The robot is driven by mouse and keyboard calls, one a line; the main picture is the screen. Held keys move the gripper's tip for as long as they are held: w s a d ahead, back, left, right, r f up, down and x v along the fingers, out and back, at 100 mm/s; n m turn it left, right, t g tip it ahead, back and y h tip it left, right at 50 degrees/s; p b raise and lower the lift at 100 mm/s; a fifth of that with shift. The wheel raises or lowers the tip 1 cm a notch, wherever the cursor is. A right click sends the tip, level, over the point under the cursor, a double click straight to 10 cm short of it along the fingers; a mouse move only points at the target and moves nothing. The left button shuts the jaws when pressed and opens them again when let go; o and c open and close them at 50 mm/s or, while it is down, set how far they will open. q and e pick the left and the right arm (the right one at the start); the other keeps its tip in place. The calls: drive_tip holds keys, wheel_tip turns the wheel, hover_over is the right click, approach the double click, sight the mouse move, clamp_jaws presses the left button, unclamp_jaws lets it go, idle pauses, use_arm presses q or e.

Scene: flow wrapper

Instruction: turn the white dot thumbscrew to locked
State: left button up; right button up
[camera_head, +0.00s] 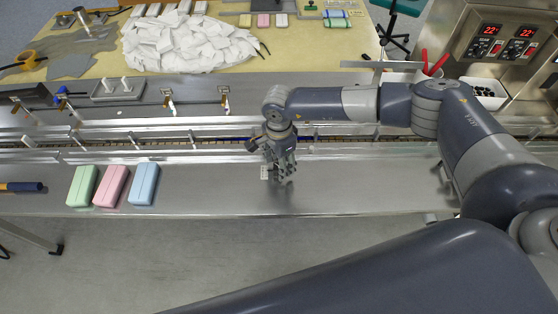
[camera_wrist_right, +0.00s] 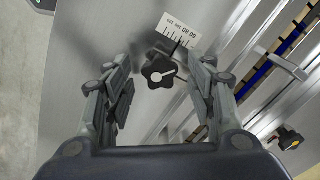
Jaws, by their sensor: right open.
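The thumbscrew (camera_wrist_right: 160,70) is a black lobed knob with a white mark on its top, in the right wrist view. It sits by a white scale plate (camera_wrist_right: 177,33) with tick marks and a pointer. My right gripper (camera_wrist_right: 158,88) is open, with its fingers on either side of the knob and no clear contact. In the head view my right gripper (camera_head: 283,172) points down over the steel ledge and hides the knob. A second black knob (camera_wrist_right: 290,138) with a yellow mark shows at the lower right of the wrist view. My left gripper is not in view.
Green (camera_head: 82,186), pink (camera_head: 111,186) and blue (camera_head: 143,184) blocks lie on the ledge left of my right gripper. The guide rails and conveyor run behind it. A pile of white packs (camera_head: 190,42) lies on the back table. The ledge between the blue block and the gripper is clear.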

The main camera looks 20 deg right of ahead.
drive_tip(key=c, duration=1.1)
drive_tip(key=shift+o, duration=0.2)
